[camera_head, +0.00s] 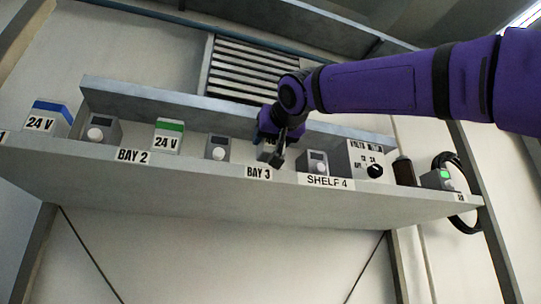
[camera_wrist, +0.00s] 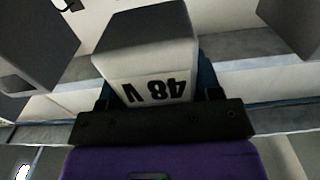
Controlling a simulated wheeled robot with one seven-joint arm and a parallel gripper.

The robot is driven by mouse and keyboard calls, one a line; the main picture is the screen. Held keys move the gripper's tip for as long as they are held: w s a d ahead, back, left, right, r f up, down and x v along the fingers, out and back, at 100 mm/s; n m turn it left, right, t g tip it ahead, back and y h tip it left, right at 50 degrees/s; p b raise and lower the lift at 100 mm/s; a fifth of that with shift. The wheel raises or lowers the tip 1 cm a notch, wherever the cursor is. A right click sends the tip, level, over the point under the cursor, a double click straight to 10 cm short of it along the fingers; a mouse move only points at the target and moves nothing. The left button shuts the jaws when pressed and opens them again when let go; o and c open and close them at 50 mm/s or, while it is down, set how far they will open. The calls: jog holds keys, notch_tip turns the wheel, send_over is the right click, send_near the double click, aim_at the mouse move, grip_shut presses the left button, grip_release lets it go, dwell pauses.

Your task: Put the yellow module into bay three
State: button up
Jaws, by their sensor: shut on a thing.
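My gripper (camera_head: 279,155) is at the shelf, just above the BAY 3 label (camera_head: 258,172). In the wrist view my gripper (camera_wrist: 158,95) is shut on a box-shaped module (camera_wrist: 150,62) marked 48 V, its label upside down in that picture. The module looks pale grey with a darker face; no yellow shows on it. In the head view the module (camera_head: 264,154) is mostly hidden behind my gripper. Whether it rests on the shelf cannot be told.
The shelf (camera_head: 230,188) has grey units on both sides of BAY 3, one at left (camera_head: 218,148) and one at right (camera_head: 313,162). A green-topped 24 V module (camera_head: 168,136) is by BAY 2, a blue-topped one (camera_head: 46,117) further left. A meter box (camera_head: 364,160) stands right.

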jog(key=shift+w, duration=0.75)
jog(key=shift+f, duration=1.8)
jog(key=shift+f, duration=0.1)
jog(key=o, duration=1.1)
jog(key=shift+c, duration=0.2)
jog(key=shift+s, duration=0.2)
jog(key=v, duration=1.1)
jog(key=shift+s+d, duration=0.2)
jog(key=shift+s, duration=0.05)
